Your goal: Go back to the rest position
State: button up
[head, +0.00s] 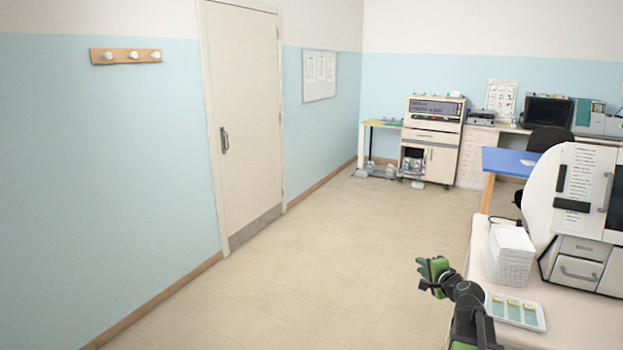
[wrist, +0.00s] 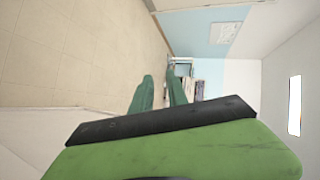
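My gripper (head: 432,272) is green and dark grey. In the head view it is held in the air over the floor, just left of the near bench's edge. In the wrist view my gripper (wrist: 160,82) shows two green fingers with a gap between them. It is open, and nothing is seen between the fingers. A white tray (head: 541,323) with several green-and-pale slides lies on the bench to the right of my arm, apart from the gripper.
The white bench (head: 572,318) carries a white basket (head: 508,268) and a large white machine (head: 580,190). A blue-topped table (head: 508,161) and a cabinet (head: 440,158) stand farther back. The floor (head: 310,275) is clear towards the closed door (head: 243,120).

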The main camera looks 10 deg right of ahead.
jog(key=s+a+f+n+g+y, duration=0.1)
jog(key=s+a+f+n+g, duration=0.2)
jog(key=a, duration=0.8)
jog(key=a+f+n+g+y, duration=0.2)
jog(key=a+f+n, duration=0.2)
jog(key=a, duration=0.8)
jog(key=s+a+f+n+g+y, duration=0.1)
jog(key=s+a+f+n+g, duration=0.2)
jog(key=a, duration=0.8)
jog(key=s+a+f+n+g, duration=0.2)
jog(key=s+a+f+n, duration=0.1)
jog(key=s, duration=0.1)
jog(key=s+d+f+n+g+h, duration=0.3)
jog(key=s+d, duration=0.3)
jog(key=s, duration=0.4)
jog(key=shift+d+g+h, duration=0.4)
jog(key=shift+g+h, duration=0.1)
jog(key=shift+g, duration=0.1)
